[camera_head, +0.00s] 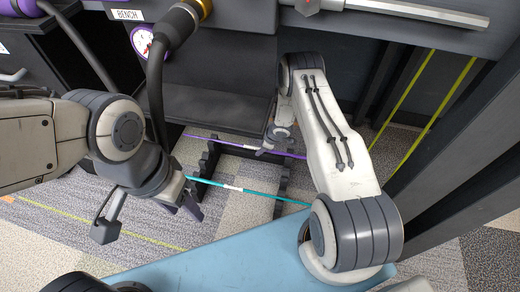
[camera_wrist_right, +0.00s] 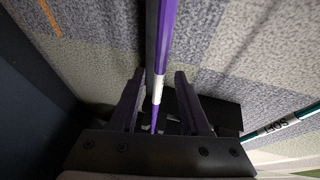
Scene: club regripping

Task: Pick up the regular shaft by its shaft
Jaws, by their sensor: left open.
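A purple shaft (camera_head: 228,144) with a white label lies across the black rack on the floor. A teal shaft (camera_head: 208,182) with a white label lies nearer, roughly parallel to it. I cannot tell from the labels which is the regular one. My right gripper (camera_head: 270,147) is down at the purple shaft. In the right wrist view, the purple shaft (camera_wrist_right: 167,25) runs between the two fingers of my right gripper (camera_wrist_right: 157,82), which stand apart on either side of it. The teal shaft (camera_wrist_right: 285,122) is off to the right there. My left gripper (camera_head: 182,210) is open and empty near the teal shaft's left end.
The black rack (camera_head: 205,160) stands on carpet below a dark bench (camera_head: 215,60). A blue surface (camera_head: 240,252) is in front. Open carpet (camera_head: 60,235) lies at the left.

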